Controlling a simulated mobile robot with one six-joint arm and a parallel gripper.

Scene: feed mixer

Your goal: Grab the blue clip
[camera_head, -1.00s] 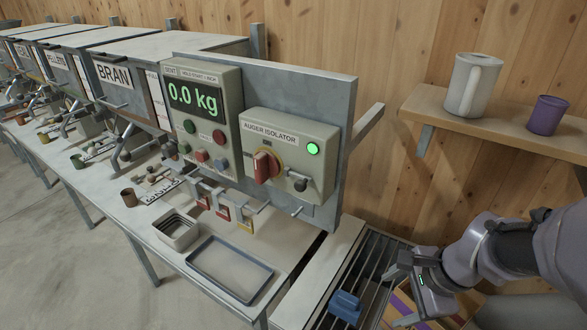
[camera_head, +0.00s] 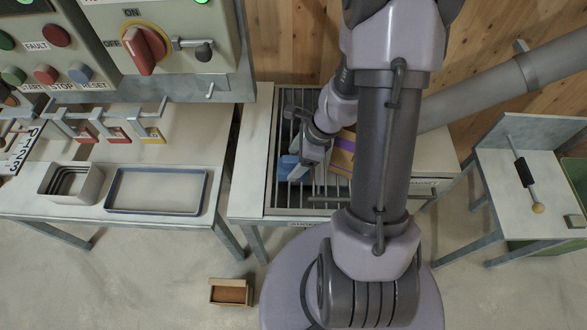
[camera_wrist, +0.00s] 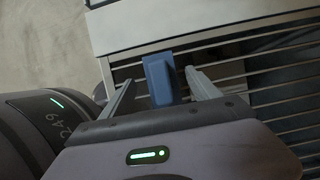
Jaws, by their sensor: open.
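The blue clip (camera_head: 287,168) lies on the metal grate, partly hidden by my arm in the head view. In the wrist view the blue clip (camera_wrist: 160,80) stands between my gripper's two fingers, with a gap on each side. My gripper (camera_wrist: 158,88) is open around it and I see no contact. In the head view my gripper (camera_head: 300,165) is down at the grate beside the clip, its fingertips hard to make out.
The slatted grate (camera_head: 322,192) has a pale frame (camera_head: 257,160). An orange and purple box (camera_head: 342,152) lies on it close to my gripper. To the left are a blue-rimmed tray (camera_head: 157,210) and a control panel (camera_head: 180,45). A small brown box (camera_head: 231,292) is on the floor.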

